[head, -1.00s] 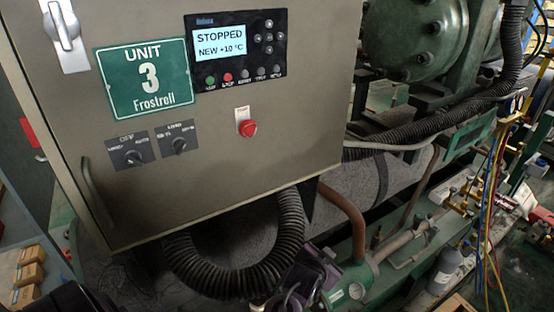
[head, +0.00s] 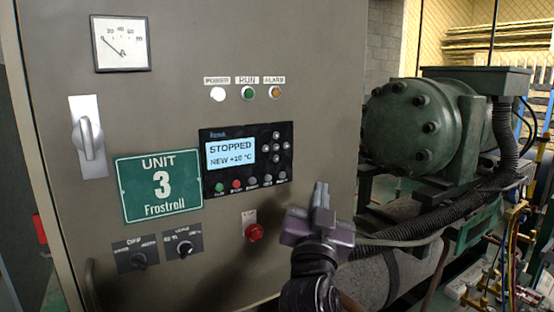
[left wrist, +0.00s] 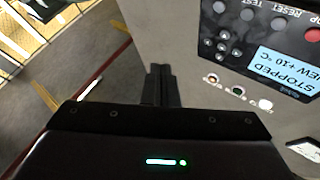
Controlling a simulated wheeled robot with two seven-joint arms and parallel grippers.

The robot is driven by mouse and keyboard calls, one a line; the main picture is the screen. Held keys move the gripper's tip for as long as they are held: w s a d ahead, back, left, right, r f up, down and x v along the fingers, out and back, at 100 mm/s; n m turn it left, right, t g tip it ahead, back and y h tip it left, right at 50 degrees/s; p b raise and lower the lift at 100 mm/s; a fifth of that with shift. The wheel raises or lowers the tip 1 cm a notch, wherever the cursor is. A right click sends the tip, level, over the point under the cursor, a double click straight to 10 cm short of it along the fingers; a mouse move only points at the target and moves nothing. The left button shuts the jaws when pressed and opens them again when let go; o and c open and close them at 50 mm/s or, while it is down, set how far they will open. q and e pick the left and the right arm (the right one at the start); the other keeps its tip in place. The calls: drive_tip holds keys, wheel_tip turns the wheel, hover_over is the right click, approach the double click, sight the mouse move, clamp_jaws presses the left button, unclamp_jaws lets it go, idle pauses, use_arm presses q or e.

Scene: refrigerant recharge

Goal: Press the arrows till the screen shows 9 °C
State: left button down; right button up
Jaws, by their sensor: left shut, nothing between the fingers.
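The controller (head: 247,187) is a black panel on the grey cabinet door. Its lit screen (head: 231,153) reads "STOPPED" and "NEW +10 °C". The round arrow buttons (head: 276,147) sit in a cross right of the screen. In the left wrist view the screen (left wrist: 286,70) and arrow buttons (left wrist: 221,44) appear upside down at the upper right. My left gripper (head: 321,192) is shut and empty, below and right of the arrows, apart from the panel. Its fingers also show in the left wrist view (left wrist: 160,78). My right gripper is not in view.
A red stop button (head: 254,232) sits below the controller, near my left gripper. Coloured buttons line the panel's lower edge. Three lamps (head: 247,92) are above it. A green compressor (head: 415,127) and black hose (head: 440,225) stand to the right. Door space between lamps and panel is clear.

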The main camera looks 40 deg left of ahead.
sight(276, 158)
use_arm(q)
drive_tip(key=s+r+y, duration=0.1)
drive_tip(key=s+r+n, duration=0.1)
drive_tip(key=r, duration=0.1)
drive_tip(key=shift+a+y, duration=0.4)
drive_tip(key=shift+a, duration=0.15)
drive_tip(key=shift+w+a+b, duration=0.5)
drive_tip(key=shift+w+a, duration=0.05)
drive_tip(key=shift+a, duration=0.75)
drive_tip(key=shift+w+a+b, duration=0.5)
drive_tip(key=shift+w+a, duration=0.05)
drive_tip(key=shift+a, duration=0.8)
drive_tip(key=shift+w+a+b, duration=0.5)
drive_tip(key=shift+w+a, duration=0.05)
drive_tip(key=shift+a, duration=0.75)
drive_tip(key=shift+w+a, duration=0.1)
drive_tip(key=shift+a, duration=0.1)
drive_tip(key=shift+a, duration=0.2)
